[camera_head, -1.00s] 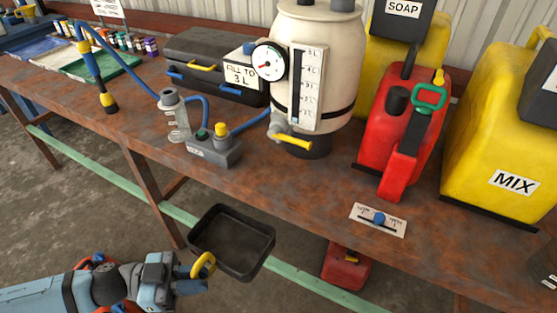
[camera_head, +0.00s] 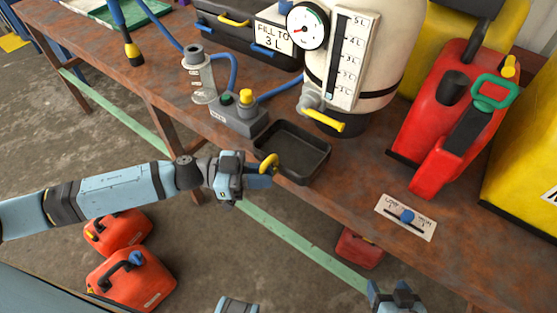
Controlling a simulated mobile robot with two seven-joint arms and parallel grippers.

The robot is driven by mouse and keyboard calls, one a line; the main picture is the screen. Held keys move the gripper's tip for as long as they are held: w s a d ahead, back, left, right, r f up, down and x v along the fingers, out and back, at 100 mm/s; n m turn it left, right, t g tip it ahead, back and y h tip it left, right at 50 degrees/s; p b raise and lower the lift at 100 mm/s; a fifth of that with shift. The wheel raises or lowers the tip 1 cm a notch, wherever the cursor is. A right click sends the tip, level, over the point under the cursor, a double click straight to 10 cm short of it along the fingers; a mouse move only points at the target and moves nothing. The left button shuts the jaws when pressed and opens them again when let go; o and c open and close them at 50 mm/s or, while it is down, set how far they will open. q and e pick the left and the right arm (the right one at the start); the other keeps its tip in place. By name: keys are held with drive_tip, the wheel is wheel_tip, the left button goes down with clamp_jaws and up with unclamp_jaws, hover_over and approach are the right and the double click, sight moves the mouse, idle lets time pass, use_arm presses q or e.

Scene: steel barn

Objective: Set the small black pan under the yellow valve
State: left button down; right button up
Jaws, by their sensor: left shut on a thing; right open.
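The small black pan (camera_head: 303,150) is near the bench's front edge, roughly level, just in front of and below the yellow valve (camera_head: 323,120) on the cream tank. Whether it touches the bench top I cannot tell. My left gripper (camera_head: 262,168) is shut on the pan's yellow loop handle (camera_head: 268,163) at its left front side. The valve's lever points right, over the pan's far right side; its spout is hard to make out. My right gripper (camera_head: 398,300) is low at the bottom edge, away from the bench things, open and empty as far as it shows.
The cream tank (camera_head: 385,60) stands behind the pan. A grey box with green and yellow buttons (camera_head: 240,115) is close to the pan's left. A slider plate (camera_head: 406,217) and a red can (camera_head: 450,125) are to the right. Red cans (camera_head: 130,275) are on the floor.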

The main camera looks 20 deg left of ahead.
sight(272, 164)
use_arm(q)
drive_tip(key=shift+w+d, duration=0.3)
drive_tip(key=shift+w, duration=0.55)
drive_tip(key=w, duration=0.1)
drive_tip(key=w+d, duration=0.1)
drive_tip(key=w, duration=0.1)
drive_tip(key=shift+w+d, duration=0.15)
drive_tip(key=shift+w, duration=0.05)
drive_tip(key=shift+w+f, duration=0.1)
drive_tip(key=shift+f, duration=0.7)
drive_tip(key=shift+r, duration=0.1)
use_arm(e)
drive_tip(key=shift+w+a+r+t, duration=0.1)
drive_tip(key=shift+w+r+t, duration=0.2)
drive_tip(key=shift+w+r, duration=0.1)
drive_tip(key=shift+s+f, duration=0.1)
drive_tip(key=shift+f, duration=0.05)
use_arm(q)
drive_tip(key=c, duration=1.1)
unclamp_jaws()
drive_tip(key=shift+f, duration=0.2)
use_arm(e)
drive_tip(key=shift+s+f, duration=0.15)
